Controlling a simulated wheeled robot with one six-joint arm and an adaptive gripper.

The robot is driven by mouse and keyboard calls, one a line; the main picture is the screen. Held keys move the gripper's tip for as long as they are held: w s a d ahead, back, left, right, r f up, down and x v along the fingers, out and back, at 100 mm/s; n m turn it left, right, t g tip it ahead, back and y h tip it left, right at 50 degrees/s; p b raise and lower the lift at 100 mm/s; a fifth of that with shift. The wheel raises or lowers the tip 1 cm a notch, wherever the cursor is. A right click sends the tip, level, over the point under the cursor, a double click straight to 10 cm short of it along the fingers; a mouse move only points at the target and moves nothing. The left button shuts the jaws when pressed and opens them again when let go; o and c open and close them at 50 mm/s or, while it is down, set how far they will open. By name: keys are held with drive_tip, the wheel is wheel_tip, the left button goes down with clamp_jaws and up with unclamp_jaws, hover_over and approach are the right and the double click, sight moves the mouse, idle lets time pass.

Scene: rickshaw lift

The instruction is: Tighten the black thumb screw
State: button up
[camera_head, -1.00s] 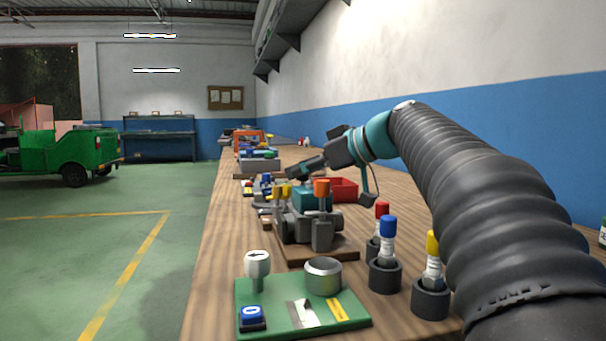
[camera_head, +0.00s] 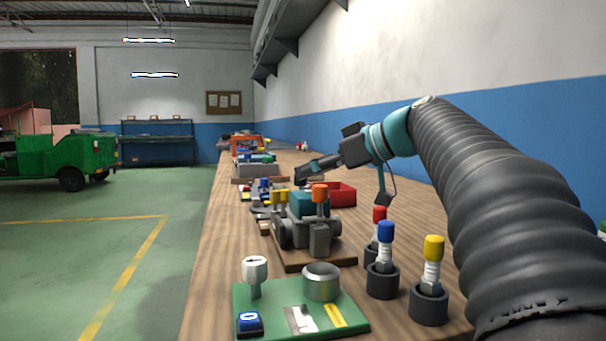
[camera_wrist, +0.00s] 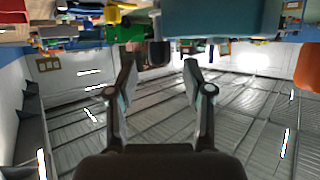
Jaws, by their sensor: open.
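A small grey machine with a teal block (camera_head: 303,205) stands on a brown wooden board (camera_head: 290,260) on the bench. It carries an orange cap (camera_head: 320,194) and yellow parts (camera_head: 279,197). My gripper (camera_head: 302,174) is just above and behind the teal block in the head view. In the wrist view my gripper (camera_wrist: 160,72) is open, with its two fingers apart. The teal block (camera_wrist: 212,20) fills the top of that view. A dark knob-like part (camera_wrist: 159,50) shows beyond the gap between the fingers; I cannot tell whether it is the black thumb screw.
A green board (camera_head: 295,315) with a metal cup and a white knob lies in front. Red, blue (camera_head: 385,250) and yellow (camera_head: 432,265) capped posts stand right of the machine. A red bin (camera_head: 340,193) and other items lie behind it. The wall runs along the right.

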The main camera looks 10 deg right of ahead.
drive_tip(key=v, duration=0.8)
drive_tip(key=shift+s+d, duration=0.15)
